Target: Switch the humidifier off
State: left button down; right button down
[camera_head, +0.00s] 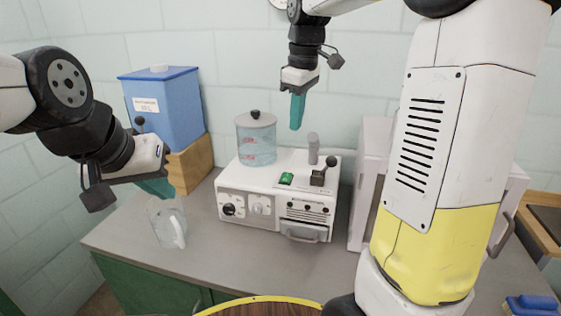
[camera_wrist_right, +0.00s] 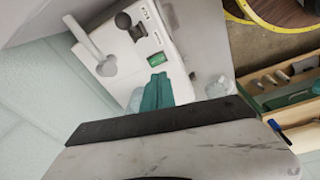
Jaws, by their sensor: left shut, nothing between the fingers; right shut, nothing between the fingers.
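The humidifier (camera_head: 263,205) is a white box on the grey counter, with a clear water tank (camera_head: 256,142) on its top left. A green switch (camera_head: 287,179) sits on its top face near the front; it also shows in the right wrist view (camera_wrist_right: 157,59). My right gripper (camera_head: 296,112) is shut and empty, with teal fingers pointing down above the back of the humidifier. In the wrist view its fingertips (camera_wrist_right: 157,92) appear close to the switch, but the head view shows them apart from it. My left gripper (camera_head: 157,188) is shut and empty over the glass pitcher.
A black-knobbed lever (camera_head: 325,172) and a grey post (camera_head: 313,148) stand right of the switch. A clear pitcher (camera_head: 168,225) stands left of the humidifier. A blue tank (camera_head: 165,105) on a wooden block is behind it. A white cabinet (camera_head: 367,165) stands close on the right.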

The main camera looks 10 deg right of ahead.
jog(key=w+n, duration=0.1)
jog(key=w+f+g, duration=0.1)
jog(key=w, duration=0.1)
jog(key=w+a+f+n, duration=0.1)
jog(key=w, duration=0.1)
jog(key=shift+w+a+n+h, duration=0.1)
jog(key=shift+w+n+h, duration=0.05)
jog(key=shift+n+h, duration=0.2)
jog(key=shift+s+a+r, duration=0.2)
jog(key=shift+s+a, duration=0.15)
jog(key=shift+s, duration=0.35)
notch_tip(320, 180, up, 8)
dwell(0.4)
jog(key=shift+f, duration=0.1)
